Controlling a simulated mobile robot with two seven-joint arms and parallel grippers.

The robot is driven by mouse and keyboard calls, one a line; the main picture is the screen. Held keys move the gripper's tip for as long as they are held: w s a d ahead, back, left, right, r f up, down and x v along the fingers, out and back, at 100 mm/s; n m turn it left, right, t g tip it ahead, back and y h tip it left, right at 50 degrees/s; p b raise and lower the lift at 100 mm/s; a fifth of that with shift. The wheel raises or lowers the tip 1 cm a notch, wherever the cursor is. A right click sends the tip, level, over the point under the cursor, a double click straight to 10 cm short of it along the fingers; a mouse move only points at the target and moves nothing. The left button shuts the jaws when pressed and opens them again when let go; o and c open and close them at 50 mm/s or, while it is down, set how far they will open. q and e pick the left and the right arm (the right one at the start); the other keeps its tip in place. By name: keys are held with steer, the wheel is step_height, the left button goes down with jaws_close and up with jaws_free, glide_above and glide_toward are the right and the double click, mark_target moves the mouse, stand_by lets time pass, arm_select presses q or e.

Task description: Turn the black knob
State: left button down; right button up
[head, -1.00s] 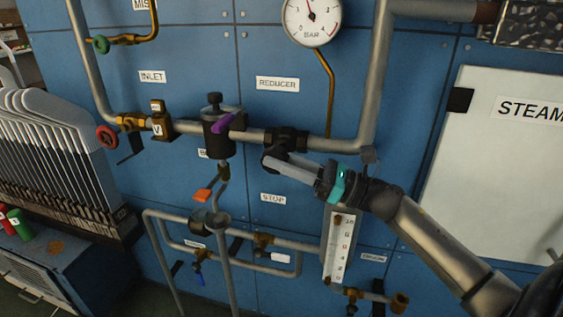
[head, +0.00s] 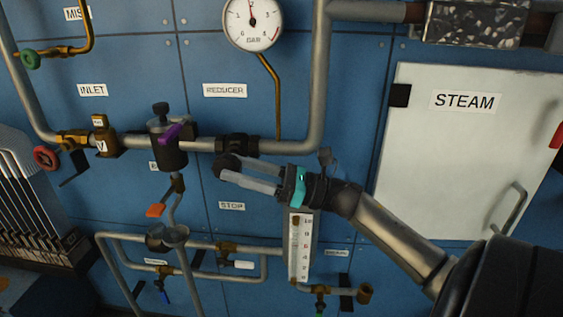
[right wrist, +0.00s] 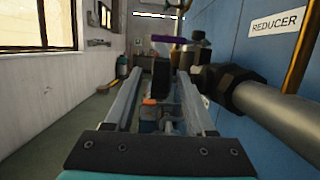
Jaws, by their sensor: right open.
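The black knob (head: 228,161) sticks out from the front of the black reducer valve body (head: 237,144) on the horizontal pipe. My right gripper (head: 231,170) comes in from the right with its two grey fingers apart, their tips at the knob. In the right wrist view the knob (right wrist: 161,76) shows as a dark upright shape between the open fingers (right wrist: 161,90), with the valve body (right wrist: 228,86) to the right. The fingers do not look closed on it; whether either touches it I cannot tell. My left gripper is out of view.
A black valve with a purple lever (head: 176,133) stands left of the knob, with an orange handle (head: 156,210) below. A pressure gauge (head: 252,22) hangs above. A scale (head: 299,247) is below my wrist, and a white STEAM cabinet (head: 440,150) is at right.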

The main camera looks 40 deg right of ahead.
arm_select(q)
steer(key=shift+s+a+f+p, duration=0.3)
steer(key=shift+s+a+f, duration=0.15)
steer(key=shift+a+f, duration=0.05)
arm_select(e)
steer(key=v, duration=1.4)
steer(key=shift+w+f, duration=0.1)
